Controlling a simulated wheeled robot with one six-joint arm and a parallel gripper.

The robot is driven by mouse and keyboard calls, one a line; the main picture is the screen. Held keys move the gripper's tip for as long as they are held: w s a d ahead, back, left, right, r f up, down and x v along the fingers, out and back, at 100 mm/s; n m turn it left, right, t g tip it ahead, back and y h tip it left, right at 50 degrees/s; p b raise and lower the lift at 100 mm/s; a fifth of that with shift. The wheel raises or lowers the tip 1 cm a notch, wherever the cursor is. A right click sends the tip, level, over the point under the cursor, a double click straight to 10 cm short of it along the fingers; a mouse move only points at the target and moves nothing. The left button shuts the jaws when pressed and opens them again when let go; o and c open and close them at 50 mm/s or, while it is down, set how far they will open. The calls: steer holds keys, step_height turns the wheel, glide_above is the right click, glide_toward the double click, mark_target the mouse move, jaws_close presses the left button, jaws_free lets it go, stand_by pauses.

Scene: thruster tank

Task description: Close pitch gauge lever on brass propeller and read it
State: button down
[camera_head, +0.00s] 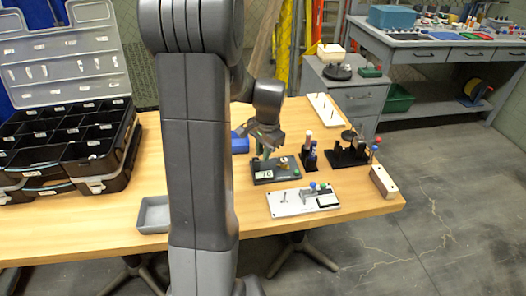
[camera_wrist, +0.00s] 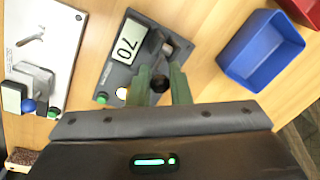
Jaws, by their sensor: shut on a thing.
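The pitch gauge (camera_head: 276,171) is a dark base on the wooden table with a pale display reading 70 and a green knob at one corner. In the wrist view the gauge (camera_wrist: 116,80) lies at an angle, its display (camera_wrist: 127,44) readable as 70. My gripper (camera_head: 262,150) is low over the gauge's back left part. In the wrist view the green fingers of my gripper (camera_wrist: 162,80) are shut on a dark round part, seemingly the lever (camera_wrist: 160,85); the fingers hide much of it. A small brass-coloured piece (camera_head: 283,161), perhaps the propeller, is beside the display.
A white panel (camera_head: 285,204) with small fittings lies in front. A blue bin (camera_wrist: 240,62) is beside the gauge, and a grey tray (camera_head: 152,215) is at the table's front. Dark stands (camera_head: 347,156) are at right. A compartment case (camera_head: 60,150) fills the left.

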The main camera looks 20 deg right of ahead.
steer(key=shift+a+h+b, duration=0.4)
steer(key=shift+h+b, duration=0.1)
steer(key=shift+h, duration=0.4)
steer(key=shift+w+a+g+h+b, duration=0.15)
steer(key=shift+a+g+h+b, duration=0.15)
steer(key=shift+h+b, duration=0.8)
steer(key=shift+a+r+h+b, duration=0.15)
steer(key=shift+r+h+b, duration=0.15)
steer(key=shift+b, duration=0.5)
steer(key=c, duration=1.4)
jaws_free()
steer(key=shift+r, duration=0.1)
steer(key=v, duration=0.4)
steer(key=p+v, duration=0.1)
steer(key=v, duration=0.4)
steer(key=p+v, duration=0.1)
steer(key=v, duration=0.3)
steer(key=shift+w+a+r, duration=0.15)
steer(key=shift+w+r, duration=0.05)
steer(key=shift+r, duration=0.1)
